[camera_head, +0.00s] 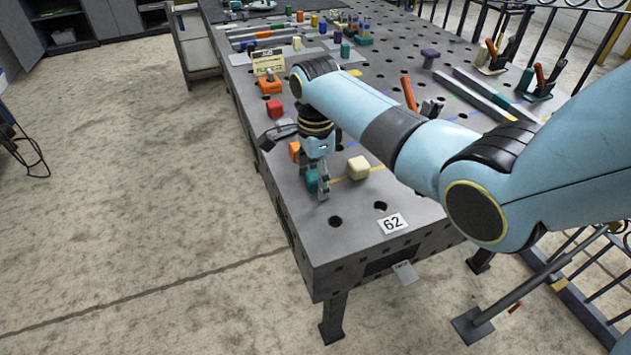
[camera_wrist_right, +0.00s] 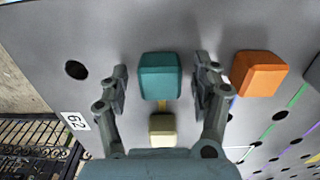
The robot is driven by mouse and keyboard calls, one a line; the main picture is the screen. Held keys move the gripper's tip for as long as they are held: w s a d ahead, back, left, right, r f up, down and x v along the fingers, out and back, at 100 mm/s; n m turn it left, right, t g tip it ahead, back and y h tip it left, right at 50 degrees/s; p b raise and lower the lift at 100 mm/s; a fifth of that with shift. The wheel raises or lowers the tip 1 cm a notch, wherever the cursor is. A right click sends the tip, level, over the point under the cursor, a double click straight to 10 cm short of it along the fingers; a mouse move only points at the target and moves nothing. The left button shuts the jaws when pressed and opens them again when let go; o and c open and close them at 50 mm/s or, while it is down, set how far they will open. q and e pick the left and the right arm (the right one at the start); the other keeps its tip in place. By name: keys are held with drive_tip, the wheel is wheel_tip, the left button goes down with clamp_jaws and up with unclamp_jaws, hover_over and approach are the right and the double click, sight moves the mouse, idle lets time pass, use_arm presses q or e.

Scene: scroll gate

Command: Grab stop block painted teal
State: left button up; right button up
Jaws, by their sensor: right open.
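The teal stop block (camera_head: 311,181) sits on the grey perforated table near its front left edge, partly hidden by my gripper in the head view. In the right wrist view the teal block (camera_wrist_right: 160,76) lies between the two fingers. My right gripper (camera_head: 318,184) is open around it, pointing down; in the wrist view the open fingers (camera_wrist_right: 162,85) stand on either side with a gap to each side of the block. My left gripper is not in view.
An orange block (camera_head: 294,151) stands close behind, outside one finger (camera_wrist_right: 258,74). A cream block (camera_head: 358,168) is close to the right. A red block (camera_head: 274,110) and clamps (camera_head: 540,80) stand farther back. The table (camera_head: 340,245) is bare in front, near the 62 label.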

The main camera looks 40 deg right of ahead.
drive_tip(key=shift+f, duration=0.1)
drive_tip(key=shift+c, duration=0.5)
clamp_jaws()
